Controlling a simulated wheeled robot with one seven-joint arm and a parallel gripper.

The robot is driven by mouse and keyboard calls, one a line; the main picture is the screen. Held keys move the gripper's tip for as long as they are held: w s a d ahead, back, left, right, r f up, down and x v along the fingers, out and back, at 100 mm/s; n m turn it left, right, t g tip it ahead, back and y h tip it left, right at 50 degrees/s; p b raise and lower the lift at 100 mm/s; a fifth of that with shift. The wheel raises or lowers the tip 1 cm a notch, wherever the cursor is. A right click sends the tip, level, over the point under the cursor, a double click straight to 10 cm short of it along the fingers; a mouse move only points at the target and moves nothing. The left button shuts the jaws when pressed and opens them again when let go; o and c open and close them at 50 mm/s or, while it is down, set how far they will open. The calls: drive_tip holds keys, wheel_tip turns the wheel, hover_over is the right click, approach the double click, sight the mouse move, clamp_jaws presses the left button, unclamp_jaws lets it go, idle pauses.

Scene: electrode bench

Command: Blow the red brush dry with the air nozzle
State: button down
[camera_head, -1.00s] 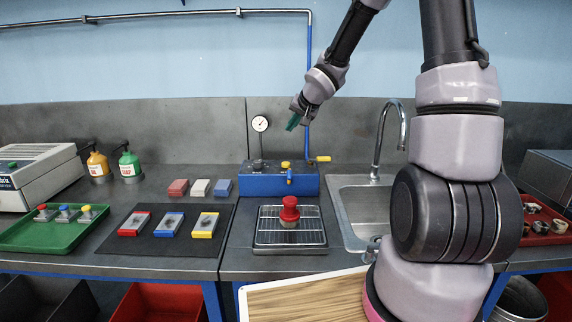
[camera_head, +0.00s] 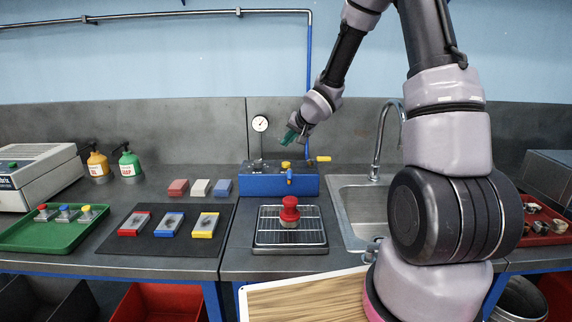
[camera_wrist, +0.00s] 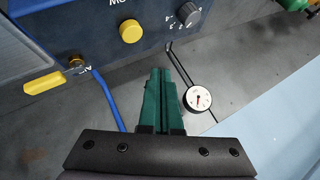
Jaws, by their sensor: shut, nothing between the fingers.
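In the wrist view the blue box (camera_wrist: 90,30) shows a yellow button (camera_wrist: 130,31), a numbered dial (camera_wrist: 188,15), a yellow lever (camera_wrist: 44,83) and a blue tube (camera_wrist: 108,98). My gripper (camera_head: 289,137) is above the box, its green fingers (camera_wrist: 161,75) shut and empty.
A round gauge (camera_head: 260,123) stands behind the box. A sink (camera_head: 360,205) with a tall faucet (camera_head: 381,140) is to the right. Three coloured blocks (camera_head: 200,188), a black mat (camera_head: 165,245) with three brushes or blocks, and a green tray (camera_head: 40,236) lie left.

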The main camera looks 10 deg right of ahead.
sight(287, 164)
drive_tip(key=shift+f, duration=2.35)
drive_tip(key=shift+f, duration=0.15)
drive_tip(key=shift+f, duration=0.3)
drive_tip(key=shift+f, duration=0.6)
idle(0.8)
drive_tip(key=shift+r, duration=1.05)
drive_tip(key=shift+r, duration=0.1)
drive_tip(key=shift+r, duration=2.45)
